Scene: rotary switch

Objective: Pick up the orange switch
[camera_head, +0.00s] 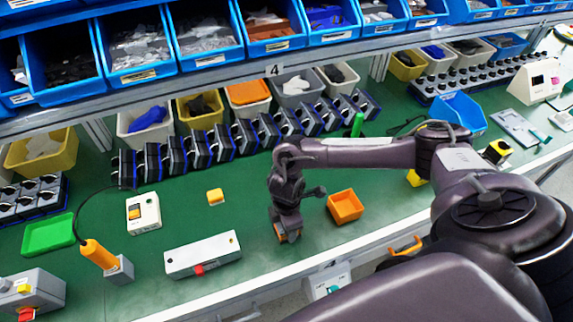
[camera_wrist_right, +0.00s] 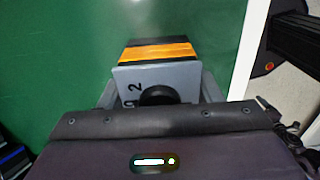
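The orange switch (camera_wrist_right: 160,52) is a dark block with an orange band, a grey numbered face plate and a round black knob. It stands on the green table near the front edge, and its lower part shows under my right gripper in the head view (camera_head: 290,236). My right gripper (camera_wrist_right: 158,92) points down over the switch, with one grey finger on each side of the face plate. The fingers look very close to the plate's sides, but I cannot tell whether they press on it. My left gripper is not in view.
An orange open box (camera_head: 345,206) stands just right of my right gripper. A white box with a red button (camera_head: 203,255) lies to the left. A row of dark switches (camera_head: 240,137) and bins stands behind. Green table is clear around the yellow button (camera_head: 215,197).

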